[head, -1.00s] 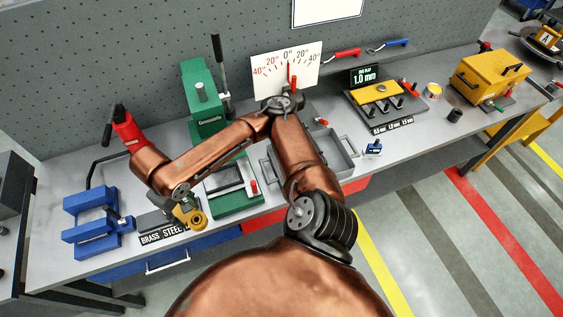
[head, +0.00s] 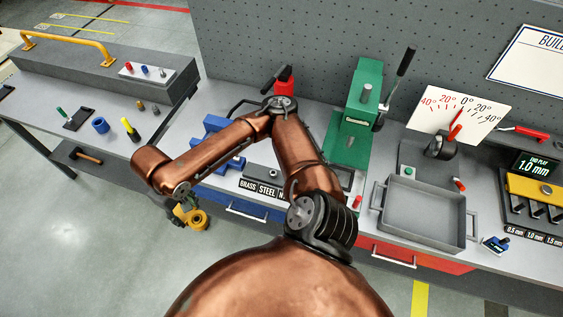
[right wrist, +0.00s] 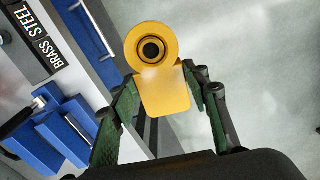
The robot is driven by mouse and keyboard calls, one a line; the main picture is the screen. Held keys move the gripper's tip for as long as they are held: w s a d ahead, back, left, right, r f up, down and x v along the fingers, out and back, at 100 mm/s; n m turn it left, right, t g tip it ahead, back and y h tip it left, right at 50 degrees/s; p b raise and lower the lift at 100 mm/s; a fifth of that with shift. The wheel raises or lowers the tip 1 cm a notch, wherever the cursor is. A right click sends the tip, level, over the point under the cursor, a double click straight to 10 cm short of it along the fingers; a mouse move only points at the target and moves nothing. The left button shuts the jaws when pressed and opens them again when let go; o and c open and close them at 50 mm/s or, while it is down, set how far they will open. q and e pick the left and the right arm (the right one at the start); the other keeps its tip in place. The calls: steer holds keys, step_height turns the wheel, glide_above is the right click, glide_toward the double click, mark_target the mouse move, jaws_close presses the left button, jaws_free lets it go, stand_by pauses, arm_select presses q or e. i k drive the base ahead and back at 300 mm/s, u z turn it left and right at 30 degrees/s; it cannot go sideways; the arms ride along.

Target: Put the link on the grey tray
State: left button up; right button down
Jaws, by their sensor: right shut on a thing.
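The link (head: 198,221) is yellow, with a round ringed end and a flat plate. My right gripper (head: 183,210) is shut on it and holds it in front of the bench's front edge, over the floor. In the right wrist view the link (right wrist: 163,92) sits between the two green-padded fingers of the gripper (right wrist: 165,100), its ring end pointing away. The grey tray (head: 424,210) is empty, with handles at its sides, and stands on the bench well to the right of the gripper. My left gripper is not in view.
A blue vise (head: 215,140) and a label strip (head: 262,190) lie on the bench near my arm. A green press (head: 362,110) stands behind, left of the tray. An angle dial (head: 458,112) stands behind the tray. A side table (head: 100,95) is at the left.

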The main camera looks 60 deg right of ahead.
mark_target(427, 224)
steer(key=u, duration=0.6)
steer(key=k, duration=1.2)
steer(key=z, duration=2.25)
